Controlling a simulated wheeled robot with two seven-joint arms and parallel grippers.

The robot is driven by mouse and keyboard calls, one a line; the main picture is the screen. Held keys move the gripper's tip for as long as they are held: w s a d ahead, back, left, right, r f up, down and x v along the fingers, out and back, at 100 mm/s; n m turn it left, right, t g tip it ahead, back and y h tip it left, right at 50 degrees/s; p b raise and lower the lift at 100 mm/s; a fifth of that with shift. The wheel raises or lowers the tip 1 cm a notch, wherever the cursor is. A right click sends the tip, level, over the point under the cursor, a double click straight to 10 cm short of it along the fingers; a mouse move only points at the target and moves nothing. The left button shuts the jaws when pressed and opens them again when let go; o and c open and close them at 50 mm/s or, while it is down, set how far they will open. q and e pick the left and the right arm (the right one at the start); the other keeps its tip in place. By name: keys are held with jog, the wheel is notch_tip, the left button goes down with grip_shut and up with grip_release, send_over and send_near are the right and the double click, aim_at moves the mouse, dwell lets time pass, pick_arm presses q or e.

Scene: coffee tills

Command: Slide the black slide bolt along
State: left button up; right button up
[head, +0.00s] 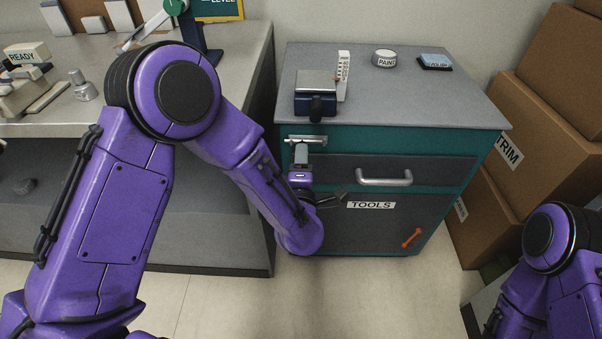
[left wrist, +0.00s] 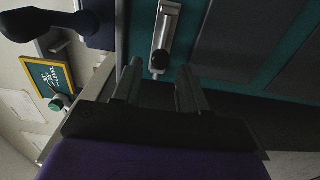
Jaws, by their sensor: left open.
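The slide bolt's metal plate (head: 318,139) is on the upper left of the teal cabinet's front, under the grey top. In the left wrist view the plate (left wrist: 168,24) and the black bolt knob (left wrist: 159,58) show clearly. My left gripper (left wrist: 160,86) is open, with its two dark fingers apart. The knob appears beyond the tips, in line with the gap; contact is not visible. My right gripper is out of view.
A vise (head: 316,105) stands on the cabinet top above the bolt. To the right are a drawer handle (head: 385,181) and an orange handle (head: 411,238). Cardboard boxes (head: 545,125) stand at the right. A workbench (head: 245,75) is at the left. Open floor lies in front.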

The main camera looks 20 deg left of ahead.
pick_arm(q)
jog(key=x, duration=0.2)
jog(key=shift+w+a, duration=0.1)
jog(key=shift+w, duration=0.25)
jog(key=shift+w+a, duration=0.1)
jog(key=shift+w, duration=0.25)
jog(key=shift+c, duration=0.9)
grip_shut()
jog(key=shift+w+d+f+b, duration=0.1)
jog(key=shift+w+d+b, duration=0.1)
jog(key=shift+d, duration=0.5)
jog(key=shift+w+d+b, duration=0.15)
jog(key=shift+d, duration=0.55)
jog(key=shift+o, duration=2)
grip_release()
